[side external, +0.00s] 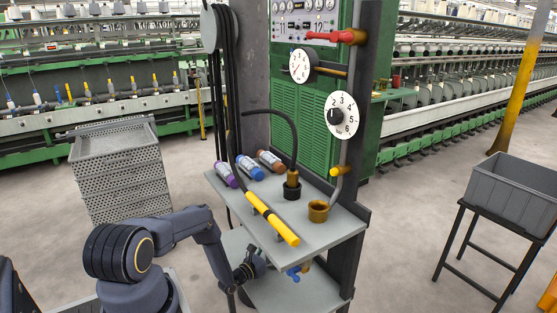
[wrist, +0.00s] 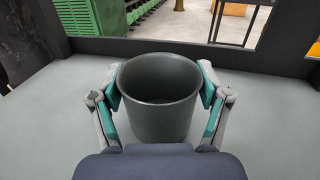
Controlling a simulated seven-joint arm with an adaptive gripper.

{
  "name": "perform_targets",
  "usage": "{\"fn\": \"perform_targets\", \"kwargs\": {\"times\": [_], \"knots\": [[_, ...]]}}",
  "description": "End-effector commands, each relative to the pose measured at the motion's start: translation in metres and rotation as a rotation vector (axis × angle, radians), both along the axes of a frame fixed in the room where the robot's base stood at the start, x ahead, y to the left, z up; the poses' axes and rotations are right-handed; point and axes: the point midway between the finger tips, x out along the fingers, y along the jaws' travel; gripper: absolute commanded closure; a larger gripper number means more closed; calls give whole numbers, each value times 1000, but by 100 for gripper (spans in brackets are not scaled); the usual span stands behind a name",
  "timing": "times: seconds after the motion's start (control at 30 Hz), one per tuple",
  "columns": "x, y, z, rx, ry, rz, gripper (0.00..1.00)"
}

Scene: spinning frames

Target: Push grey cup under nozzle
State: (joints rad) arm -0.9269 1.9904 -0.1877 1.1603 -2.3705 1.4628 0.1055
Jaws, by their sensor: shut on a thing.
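The grey cup (wrist: 158,118) stands upright on the lower shelf in the wrist view, open at the top and looking empty. My gripper (wrist: 160,94) has a teal-padded finger on each side of it and is shut on the cup. In the side view my gripper (side external: 255,265) reaches in over the lower shelf, below the upper one; I cannot make out the cup clearly there. A blue-handled tap (side external: 293,272) with brass parts hangs under the upper shelf, right of my gripper; its nozzle opening is not clear. No nozzle shows in the wrist view.
The upper shelf (side external: 270,213) carries a yellow-handled hose tool (side external: 270,218), several small bottles (side external: 248,169) and a brass cup (side external: 318,210). A dark post (side external: 350,200) stands at the right. The lower shelf (side external: 290,293) has free room around the cup, with a dark rim behind.

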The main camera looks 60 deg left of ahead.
Motion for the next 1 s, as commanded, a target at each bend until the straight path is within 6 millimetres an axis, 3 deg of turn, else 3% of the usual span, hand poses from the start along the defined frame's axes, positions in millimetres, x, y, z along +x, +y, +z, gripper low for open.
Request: {"fn": "perform_targets", "kwargs": {"times": [1.0], "knots": [[0, -124, 0, -5, 2, -3, 61]]}}
